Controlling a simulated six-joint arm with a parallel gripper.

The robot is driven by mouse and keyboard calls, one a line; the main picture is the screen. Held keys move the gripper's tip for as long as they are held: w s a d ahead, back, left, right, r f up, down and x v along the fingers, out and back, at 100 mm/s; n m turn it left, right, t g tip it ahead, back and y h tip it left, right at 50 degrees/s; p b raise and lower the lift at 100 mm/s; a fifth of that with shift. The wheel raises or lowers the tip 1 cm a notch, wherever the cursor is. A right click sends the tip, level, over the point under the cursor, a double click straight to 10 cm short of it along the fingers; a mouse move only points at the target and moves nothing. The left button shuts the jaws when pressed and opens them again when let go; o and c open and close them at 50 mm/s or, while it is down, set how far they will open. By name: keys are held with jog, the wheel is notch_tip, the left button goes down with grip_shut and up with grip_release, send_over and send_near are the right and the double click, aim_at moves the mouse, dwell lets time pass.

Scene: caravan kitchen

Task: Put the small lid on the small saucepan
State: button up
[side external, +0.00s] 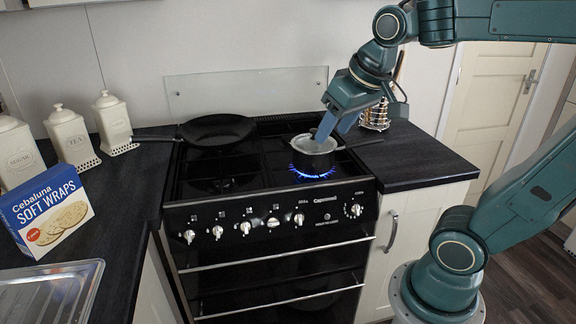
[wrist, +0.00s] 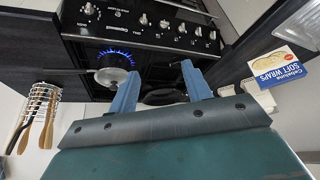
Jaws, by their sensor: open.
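The small saucepan (side external: 313,164) stands on the lit front right burner, its dark handle pointing right in the side view. It also shows in the wrist view (wrist: 103,84), left of my fingers. A pale, glassy disc that looks like the small lid (side external: 308,145) lies across its top, roughly level. I cannot tell whether it sits fully on the rim. My gripper (side external: 325,127) is just above the pan with its blue fingers pointing down. In the wrist view the fingers (wrist: 160,70) are apart with nothing between them. Part of the lid is hidden behind a finger.
Blue flames (side external: 299,172) burn under the saucepan. A black frying pan (side external: 215,130) sits at the back left of the hob. A utensil rack (side external: 376,116) stands behind on the right. White canisters (side external: 68,138) and a wraps box (side external: 47,212) are on the left counter.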

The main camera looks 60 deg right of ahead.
jog(key=s+a+f+n+y, duration=0.1)
jog(key=s+a+f+n, duration=0.2)
jog(key=s+a, duration=0.2)
jog(key=shift+s+f+t, duration=0.25)
jog(key=shift+s+t, duration=0.05)
jog(key=shift+s, duration=0.95)
